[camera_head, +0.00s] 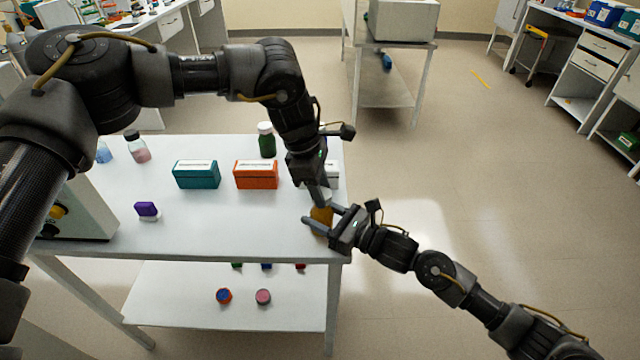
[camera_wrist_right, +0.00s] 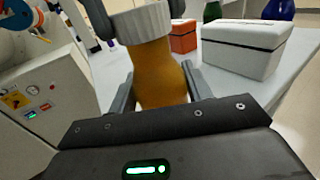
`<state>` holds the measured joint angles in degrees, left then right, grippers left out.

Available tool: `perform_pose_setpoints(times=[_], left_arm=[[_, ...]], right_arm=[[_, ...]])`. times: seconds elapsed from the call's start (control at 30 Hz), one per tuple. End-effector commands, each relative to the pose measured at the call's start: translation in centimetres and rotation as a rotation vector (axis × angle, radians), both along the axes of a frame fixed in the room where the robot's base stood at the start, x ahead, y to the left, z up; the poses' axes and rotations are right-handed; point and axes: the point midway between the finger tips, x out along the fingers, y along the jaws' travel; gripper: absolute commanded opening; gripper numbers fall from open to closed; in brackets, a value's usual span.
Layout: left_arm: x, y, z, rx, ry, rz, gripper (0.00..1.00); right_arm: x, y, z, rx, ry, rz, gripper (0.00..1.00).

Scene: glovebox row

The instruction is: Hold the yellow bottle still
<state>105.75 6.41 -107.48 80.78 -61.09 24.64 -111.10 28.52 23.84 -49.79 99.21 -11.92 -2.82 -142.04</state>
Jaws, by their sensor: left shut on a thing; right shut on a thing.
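The yellow bottle (camera_head: 321,217) stands upright near the right front corner of the white table. In the right wrist view its amber-yellow body (camera_wrist_right: 160,75) and ribbed white cap (camera_wrist_right: 141,24) show large. My right gripper (camera_head: 320,214) comes in from the right and is shut on the bottle's body, one finger on each side. My left gripper (camera_head: 321,196) comes down from above and is shut on the cap; its dark fingers flank the cap in the right wrist view. In the head view the cap is mostly hidden by the left gripper.
On the table (camera_head: 240,233) are a teal box (camera_head: 196,175), an orange box (camera_head: 256,175), a white box partly behind my left gripper, a green bottle (camera_head: 266,141) and a purple-topped item (camera_head: 147,211). A lower shelf (camera_head: 190,315) holds small items. The table's front middle is clear.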

Motion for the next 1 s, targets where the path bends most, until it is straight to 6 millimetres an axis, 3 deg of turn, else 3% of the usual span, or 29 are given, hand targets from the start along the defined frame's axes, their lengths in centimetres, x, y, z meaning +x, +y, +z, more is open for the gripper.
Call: perform_pose_setpoints(times=[1.0], left_arm=[[0.0, 0.0, -1.1, -0.001, -0.001, 0.0, 0.17]], right_arm=[[0.0, 0.0, 0.0, 0.0, 0.0, 0.0, 0.09]])
